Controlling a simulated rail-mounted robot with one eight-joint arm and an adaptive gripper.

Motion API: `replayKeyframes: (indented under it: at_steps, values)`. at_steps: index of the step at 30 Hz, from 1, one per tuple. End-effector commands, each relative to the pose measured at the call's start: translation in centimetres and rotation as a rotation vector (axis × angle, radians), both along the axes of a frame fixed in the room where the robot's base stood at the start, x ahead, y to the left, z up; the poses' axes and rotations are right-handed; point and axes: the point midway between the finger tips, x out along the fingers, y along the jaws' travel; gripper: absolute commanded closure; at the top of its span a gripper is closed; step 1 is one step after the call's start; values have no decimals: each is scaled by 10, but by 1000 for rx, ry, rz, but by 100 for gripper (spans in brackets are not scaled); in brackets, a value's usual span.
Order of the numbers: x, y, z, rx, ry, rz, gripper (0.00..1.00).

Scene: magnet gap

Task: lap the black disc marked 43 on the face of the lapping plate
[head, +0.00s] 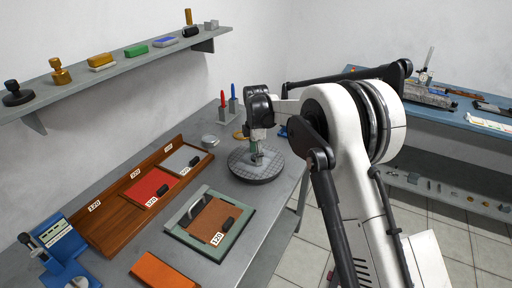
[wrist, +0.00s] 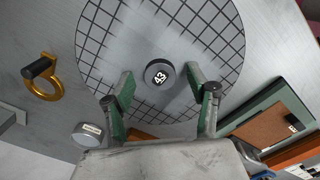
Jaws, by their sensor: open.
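The black disc marked 43 (wrist: 158,74) lies on the face of the round lapping plate (wrist: 212,42), whose surface has a dark grid of lines. In the head view the lapping plate (head: 250,174) sits on the grey bench, and my gripper (head: 257,158) is over it, hiding the disc there. In the wrist view my gripper (wrist: 160,98) is open, one finger on each side of the disc. The fingers look apart from the disc; their exact height above the plate is hard to tell.
A brass ring with a black handle (wrist: 44,76) and a small labelled metal piece (wrist: 90,132) lie beside the plate. A green-framed tray marked 120 (head: 178,238) stands in front.

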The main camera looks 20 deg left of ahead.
Motion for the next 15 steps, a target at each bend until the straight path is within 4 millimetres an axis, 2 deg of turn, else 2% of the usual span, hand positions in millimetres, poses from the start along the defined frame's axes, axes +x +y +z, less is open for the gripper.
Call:
replayKeyframes:
  at_steps: [10,15]
  values:
    - [0,0,-4,0,0,0,47]
    - [0,0,-4,0,0,0,68]
